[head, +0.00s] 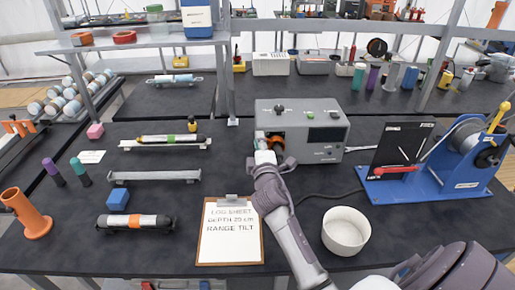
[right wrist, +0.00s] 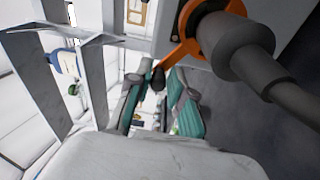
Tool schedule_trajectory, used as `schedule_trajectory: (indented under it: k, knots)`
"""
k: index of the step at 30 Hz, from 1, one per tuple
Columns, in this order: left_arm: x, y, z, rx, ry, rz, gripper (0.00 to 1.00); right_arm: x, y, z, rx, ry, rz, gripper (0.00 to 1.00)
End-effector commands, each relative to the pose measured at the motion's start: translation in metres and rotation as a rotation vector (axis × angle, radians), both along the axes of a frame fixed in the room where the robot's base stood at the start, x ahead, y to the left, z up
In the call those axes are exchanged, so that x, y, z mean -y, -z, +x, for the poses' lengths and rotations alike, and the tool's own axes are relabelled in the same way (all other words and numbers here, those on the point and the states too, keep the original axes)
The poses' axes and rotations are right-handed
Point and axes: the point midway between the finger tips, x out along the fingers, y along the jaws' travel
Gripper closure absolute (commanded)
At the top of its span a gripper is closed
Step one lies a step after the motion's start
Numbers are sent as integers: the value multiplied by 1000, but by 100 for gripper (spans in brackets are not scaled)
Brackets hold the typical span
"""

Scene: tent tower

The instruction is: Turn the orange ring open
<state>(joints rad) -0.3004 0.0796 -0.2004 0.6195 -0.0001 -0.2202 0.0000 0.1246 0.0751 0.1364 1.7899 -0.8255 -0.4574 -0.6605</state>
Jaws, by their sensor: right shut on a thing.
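The orange ring (right wrist: 186,25) sits around a dark grey cylinder (right wrist: 236,45) in the right wrist view. Its short orange arm ends in a dark knob (right wrist: 158,79). In the head view the ring (head: 260,136) shows partly at the left end of a grey instrument box (head: 318,129). My right gripper (head: 266,157) is at that end of the box and covers part of the ring area. In the right wrist view my right gripper (right wrist: 158,84) has its teal-padded fingers on either side of the knob, shut on it. My left gripper is not in view.
A white bowl (head: 346,230) stands right of the arm. A blue winch stand (head: 440,185) is farther right. Racks with cylinders (head: 135,222) occupy the left side of the dark table.

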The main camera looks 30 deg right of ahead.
Motion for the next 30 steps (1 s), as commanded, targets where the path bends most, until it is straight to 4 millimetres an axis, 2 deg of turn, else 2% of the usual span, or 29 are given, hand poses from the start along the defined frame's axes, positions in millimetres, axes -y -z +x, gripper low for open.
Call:
schedule_trajectory:
  k: [1,12,30]
  knots:
    - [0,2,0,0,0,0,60,3,-7,-1,33,2,34,100]
    - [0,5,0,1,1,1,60,16,-22,-9,216,2,334,100]
    - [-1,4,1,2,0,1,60,40,-32,-24,471,3,750,100]
